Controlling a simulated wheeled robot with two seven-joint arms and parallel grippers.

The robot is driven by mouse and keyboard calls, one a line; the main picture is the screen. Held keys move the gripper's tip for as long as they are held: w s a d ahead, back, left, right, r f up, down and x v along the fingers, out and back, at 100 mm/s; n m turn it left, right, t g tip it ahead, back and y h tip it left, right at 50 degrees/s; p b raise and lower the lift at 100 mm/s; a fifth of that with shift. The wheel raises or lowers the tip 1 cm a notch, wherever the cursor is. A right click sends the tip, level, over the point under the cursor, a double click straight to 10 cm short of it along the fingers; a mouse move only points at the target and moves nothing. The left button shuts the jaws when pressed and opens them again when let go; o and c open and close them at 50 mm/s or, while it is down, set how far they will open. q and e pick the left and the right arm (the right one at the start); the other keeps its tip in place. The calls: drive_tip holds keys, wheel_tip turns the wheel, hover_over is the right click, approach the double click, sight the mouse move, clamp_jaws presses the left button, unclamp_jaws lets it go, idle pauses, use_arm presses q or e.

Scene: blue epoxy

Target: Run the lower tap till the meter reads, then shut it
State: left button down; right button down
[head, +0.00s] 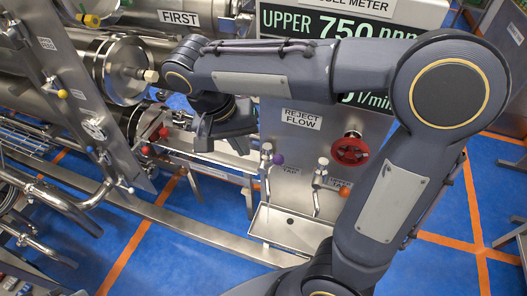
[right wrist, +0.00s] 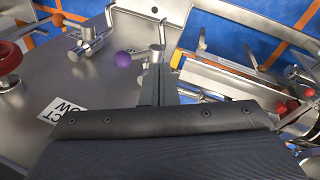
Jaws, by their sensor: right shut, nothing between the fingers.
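Two small taps stand on the steel panel above a drip tray (head: 262,222). One has a purple ball handle (head: 278,159), also in the right wrist view (right wrist: 123,58). The other tap (head: 320,174), to its right, has an orange ball (right wrist: 58,19). Their labels are too small to read fully. The meter (head: 340,22) shows UPPER 750 ppm; my right arm covers much of its lower reading, leaving l/min visible. My right gripper (head: 206,141) is shut and empty, left of the purple ball; its fingers (right wrist: 157,68) appear close beside it. My left gripper is out of view.
A red handwheel (head: 350,150) stands out from the panel at right, below the REJECT FLOW label (head: 301,118). Steel vessels, pipes and red-handled valves (head: 164,132) crowd the left.

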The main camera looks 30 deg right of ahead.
sight(271, 164)
drive_tip(key=shift+s+d+f+p, duration=0.15)
drive_tip(key=shift+s+d+f, duration=0.1)
drive_tip(key=shift+d+f, duration=0.45)
drive_tip(key=shift+s+d+f+p, duration=0.1)
drive_tip(key=shift+s+d+f, duration=0.2)
drive_tip(key=shift+d+f, duration=0.35)
drive_tip(key=shift+s+d+f+p, duration=0.2)
drive_tip(key=shift+d+f, duration=0.3)
drive_tip(key=shift+d, duration=0.35)
